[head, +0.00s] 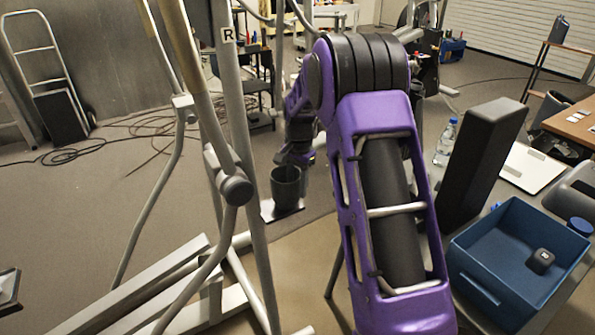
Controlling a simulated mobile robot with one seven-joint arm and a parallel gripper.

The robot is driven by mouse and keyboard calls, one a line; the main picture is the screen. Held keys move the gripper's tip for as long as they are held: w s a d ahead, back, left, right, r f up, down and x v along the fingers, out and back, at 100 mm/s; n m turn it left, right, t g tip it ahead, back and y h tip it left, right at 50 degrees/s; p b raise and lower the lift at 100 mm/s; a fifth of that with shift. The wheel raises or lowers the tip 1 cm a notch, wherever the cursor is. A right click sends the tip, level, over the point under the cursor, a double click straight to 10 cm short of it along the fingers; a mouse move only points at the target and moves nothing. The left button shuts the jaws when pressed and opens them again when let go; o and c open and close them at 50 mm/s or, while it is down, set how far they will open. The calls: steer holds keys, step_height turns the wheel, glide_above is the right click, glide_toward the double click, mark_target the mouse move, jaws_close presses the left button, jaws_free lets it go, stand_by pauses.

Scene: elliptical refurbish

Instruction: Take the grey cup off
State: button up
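The dark grey cup (286,190) stands upright on a small light plate (270,212) beside the frame of the elliptical machine. My gripper (292,161) is just above the cup, at its rim, pointing down. The fingers are small and dark here and partly hidden by the wrist, so I cannot tell whether they are open or shut, or whether they touch the cup. My purple arm covers the area right of the cup.
The elliptical's bars (237,190) rise close left of the cup. At right a blue bin (470,288) holds a small black object (541,261). A tall black block (480,165) and a water bottle (445,143) stand behind it. Cables (120,135) lie on the floor.

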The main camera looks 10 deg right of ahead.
steer(key=shift+f, duration=1.25)
jaws_close()
stand_by(2.2)
